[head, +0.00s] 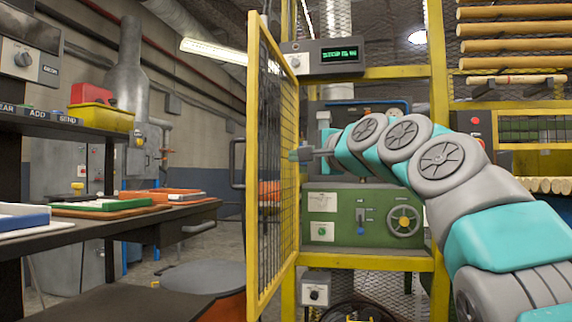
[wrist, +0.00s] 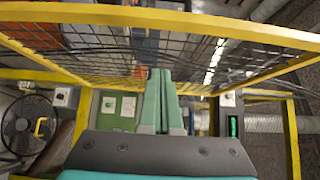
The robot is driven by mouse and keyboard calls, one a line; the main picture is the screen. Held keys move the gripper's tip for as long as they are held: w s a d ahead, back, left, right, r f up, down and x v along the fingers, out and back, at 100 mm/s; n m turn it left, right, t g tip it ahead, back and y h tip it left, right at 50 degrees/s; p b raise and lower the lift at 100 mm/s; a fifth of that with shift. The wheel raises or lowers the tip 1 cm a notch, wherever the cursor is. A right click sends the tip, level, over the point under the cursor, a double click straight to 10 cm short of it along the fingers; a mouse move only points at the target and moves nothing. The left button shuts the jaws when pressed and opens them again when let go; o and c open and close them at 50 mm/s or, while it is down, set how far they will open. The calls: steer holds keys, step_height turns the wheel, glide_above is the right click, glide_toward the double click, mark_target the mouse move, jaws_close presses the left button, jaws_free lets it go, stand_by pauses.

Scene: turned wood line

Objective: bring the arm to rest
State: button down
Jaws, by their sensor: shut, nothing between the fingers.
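My arm reaches in from the right in the head view, grey and teal, stretched out toward the yellow mesh door (head: 272,170). My gripper (head: 294,155) is at its far end, right beside the door's mesh; I cannot tell whether it touches. In the wrist view my gripper (wrist: 161,72) shows two teal fingers side by side, shut with nothing between them. They point toward the door's mesh (wrist: 90,42), which spans the upper part of that view.
The door stands open on a yellow frame (head: 438,150) around a green machine (head: 362,212) with a handwheel. A display box (head: 335,57) sits above. A dark workbench (head: 130,220) with trays and a yellow bin (head: 100,116) is at left. Floor shows between bench and door.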

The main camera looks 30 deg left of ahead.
steer(key=shift+b+v, duration=0.35)
steer(key=shift+v, duration=2.35)
